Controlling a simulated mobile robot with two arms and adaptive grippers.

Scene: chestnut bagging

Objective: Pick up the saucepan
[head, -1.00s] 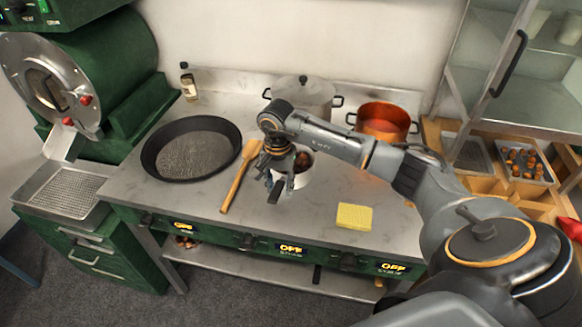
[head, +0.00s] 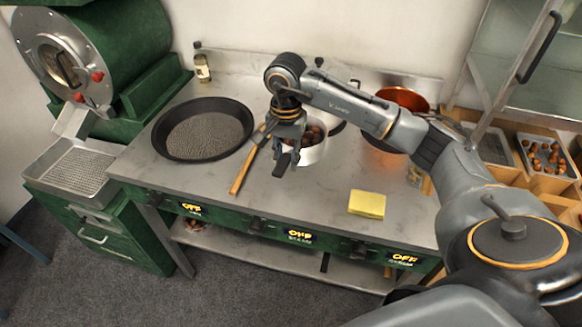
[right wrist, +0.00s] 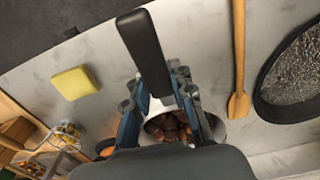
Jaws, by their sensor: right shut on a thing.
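The saucepan (head: 314,156) is a small white pot with brown chestnuts inside, right of the wooden spatula. It also shows in the right wrist view (right wrist: 212,128), with its black handle (right wrist: 146,50) pointing up the picture. My right gripper (head: 284,150) is over the handle side of the pot. Its fingers (right wrist: 160,112) are closed around the handle near the pot's wall. The pot looks roughly upright; I cannot tell for sure how far its base is off the counter. My left gripper is not in view.
The wooden spatula (head: 243,172) and a large black pan (head: 158,142) lie to the left. A yellow sponge (head: 367,204) lies to the right. A copper pot (head: 405,98) stands at the back right, partly behind my arm.

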